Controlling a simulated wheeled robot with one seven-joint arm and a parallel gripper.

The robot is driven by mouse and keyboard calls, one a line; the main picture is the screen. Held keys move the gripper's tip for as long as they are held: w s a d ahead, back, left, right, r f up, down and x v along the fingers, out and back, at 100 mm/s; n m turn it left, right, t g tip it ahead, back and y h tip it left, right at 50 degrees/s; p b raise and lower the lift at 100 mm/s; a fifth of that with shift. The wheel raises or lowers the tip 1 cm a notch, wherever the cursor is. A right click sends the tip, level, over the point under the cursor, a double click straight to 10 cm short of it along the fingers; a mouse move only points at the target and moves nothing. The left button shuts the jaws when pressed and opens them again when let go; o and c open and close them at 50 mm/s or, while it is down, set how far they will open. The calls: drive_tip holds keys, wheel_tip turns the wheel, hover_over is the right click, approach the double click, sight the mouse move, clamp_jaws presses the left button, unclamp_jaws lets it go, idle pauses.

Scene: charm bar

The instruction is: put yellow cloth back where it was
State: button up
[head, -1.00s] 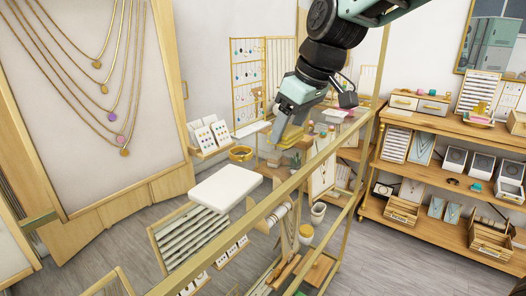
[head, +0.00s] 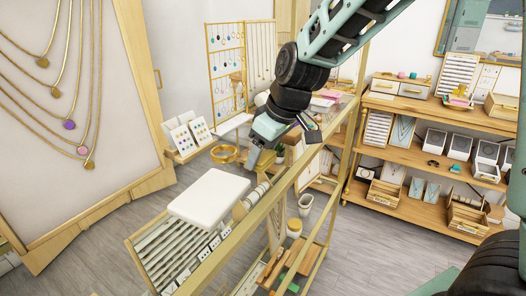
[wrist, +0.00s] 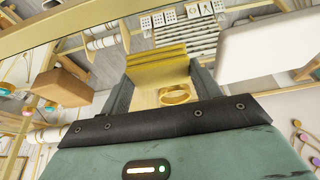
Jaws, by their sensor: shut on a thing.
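The yellow cloth (wrist: 157,66) is a folded, flat, mustard-yellow piece between my gripper's two fingers in the wrist view. My gripper (wrist: 158,82) is shut on it, with a grey finger at each side. In the head view my gripper (head: 253,163) points down, above and right of the white cushion (head: 208,195) in the picture. The cloth is not clearly visible there.
A gold ring-shaped piece (wrist: 175,95) shows between my fingers; it also appears in the head view (head: 224,153). A brass-coloured rail (head: 262,213) runs beside my gripper. Slatted display trays (head: 165,246) lie below. Wooden shelves (head: 410,147) stand at right.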

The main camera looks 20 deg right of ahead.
drive_tip(key=shift+f, duration=0.3)
drive_tip(key=shift+f, duration=0.15)
drive_tip(key=o, duration=1)
drive_tip(key=shift+r, duration=0.3)
drive_tip(key=b+v, duration=0.1)
drive_tip(key=v, duration=1.1)
drive_tip(key=shift+f, duration=0.1)
